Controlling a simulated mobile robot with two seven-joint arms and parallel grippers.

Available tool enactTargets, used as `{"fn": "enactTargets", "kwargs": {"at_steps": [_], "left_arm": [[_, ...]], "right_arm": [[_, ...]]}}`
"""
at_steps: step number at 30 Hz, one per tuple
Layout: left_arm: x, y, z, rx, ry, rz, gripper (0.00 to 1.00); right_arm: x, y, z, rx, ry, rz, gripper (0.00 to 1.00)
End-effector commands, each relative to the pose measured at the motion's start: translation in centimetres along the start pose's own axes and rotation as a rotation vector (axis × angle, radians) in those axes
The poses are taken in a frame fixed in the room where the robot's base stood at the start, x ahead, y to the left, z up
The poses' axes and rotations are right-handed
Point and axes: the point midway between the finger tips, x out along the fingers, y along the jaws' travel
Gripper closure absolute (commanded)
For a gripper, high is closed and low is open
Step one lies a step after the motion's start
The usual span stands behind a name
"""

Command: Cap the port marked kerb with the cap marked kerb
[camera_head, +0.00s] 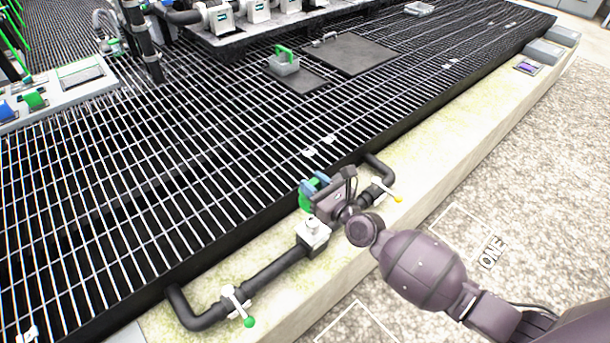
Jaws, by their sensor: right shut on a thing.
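My right gripper (317,190) reaches in from the lower right, above the pipe on the kerb. It is shut on a small green thing (304,199), mostly hidden by the jaws and their blue tips; I cannot read a mark on it. Just below the gripper, a white block with a short stub on top (313,231) sits on the black kerb pipe (275,273). It looks like a port, but no mark is legible. The held thing is apart from that stub. My left gripper is not in view.
The pipe has a green-tipped lever (249,321) and a yellow-tipped lever (398,198). Black grating (130,210) lies behind the kerb. A grey tote with a green handle (285,63) stands on it. Blue and green pieces (35,99) are at far left. The gravel at right is clear.

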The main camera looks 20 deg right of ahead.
Motion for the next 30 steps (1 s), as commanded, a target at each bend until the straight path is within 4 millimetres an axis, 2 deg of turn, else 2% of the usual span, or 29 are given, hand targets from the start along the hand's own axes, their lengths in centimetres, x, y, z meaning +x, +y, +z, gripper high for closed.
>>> {"fn": "enactTargets", "kwargs": {"at_steps": [10, 17, 30], "left_arm": [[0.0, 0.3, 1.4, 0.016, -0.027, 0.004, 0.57], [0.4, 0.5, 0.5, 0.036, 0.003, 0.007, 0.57], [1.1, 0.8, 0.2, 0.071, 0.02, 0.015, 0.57]], "right_arm": [[-0.1, 0.0, -1.8, 0.0, 0.005, 0.0, 0.97], [-0.1, 0.0, -3.1, 0.001, 0.004, 0.001, 0.97], [-0.1, 0.1, -5.5, 0.001, 0.004, 0.001, 0.97]]}}
